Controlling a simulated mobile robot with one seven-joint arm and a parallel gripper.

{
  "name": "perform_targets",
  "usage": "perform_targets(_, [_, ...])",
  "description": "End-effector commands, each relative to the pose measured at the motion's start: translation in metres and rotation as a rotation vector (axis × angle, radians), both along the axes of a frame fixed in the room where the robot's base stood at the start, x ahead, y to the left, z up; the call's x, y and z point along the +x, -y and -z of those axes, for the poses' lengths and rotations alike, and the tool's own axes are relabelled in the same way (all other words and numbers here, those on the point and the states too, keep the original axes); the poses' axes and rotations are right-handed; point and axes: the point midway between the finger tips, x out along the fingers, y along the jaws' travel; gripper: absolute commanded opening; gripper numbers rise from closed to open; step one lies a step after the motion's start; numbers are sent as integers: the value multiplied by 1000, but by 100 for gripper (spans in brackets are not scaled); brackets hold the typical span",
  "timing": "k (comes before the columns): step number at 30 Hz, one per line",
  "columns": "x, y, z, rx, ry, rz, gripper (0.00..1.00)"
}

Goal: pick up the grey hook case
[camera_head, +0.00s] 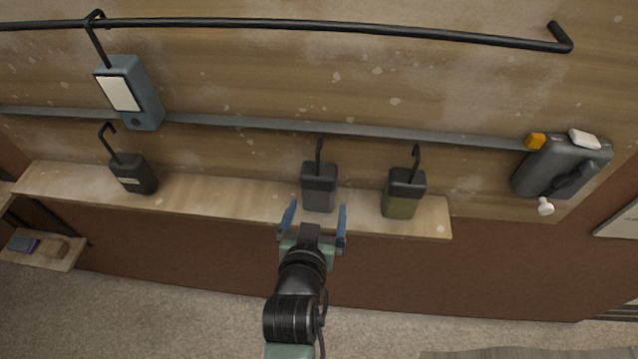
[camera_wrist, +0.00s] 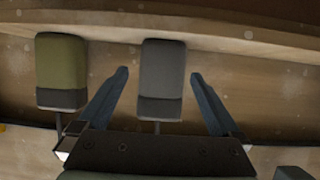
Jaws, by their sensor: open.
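The grey hook case (camera_head: 319,189) stands upright on the wooden shelf, with a dark upper part and a black hook on top. My gripper (camera_head: 314,217) is open in front of it, its two blue fingers apart near the shelf's front edge. In the wrist view the grey hook case (camera_wrist: 162,72) shows between and beyond the fingertips of my gripper (camera_wrist: 160,75), with clear gaps on both sides. I cannot tell whether the fingertips reach alongside the case. Nothing is held.
A green hook case (camera_head: 402,196) stands right of the grey one on the shelf (camera_head: 240,196). A dark case with a white label (camera_head: 133,175) stands at the left. A blue-grey case (camera_head: 146,100) hangs from the rail (camera_head: 300,24). A grey wall box (camera_head: 555,165) is at right.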

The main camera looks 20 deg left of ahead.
Motion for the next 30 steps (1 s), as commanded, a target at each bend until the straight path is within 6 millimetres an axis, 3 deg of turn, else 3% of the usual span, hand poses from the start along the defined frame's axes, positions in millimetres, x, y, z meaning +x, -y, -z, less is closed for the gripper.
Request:
perform_targets(5, [8, -3, 0, 0, 0, 0, 100])
perform_targets(15, [46, -15, 9, 0, 0, 0, 100])
perform_targets(26, [52, -17, 12, 0, 1, 0, 100])
perform_targets(30, [51, -17, 12, 0, 1, 0, 77])
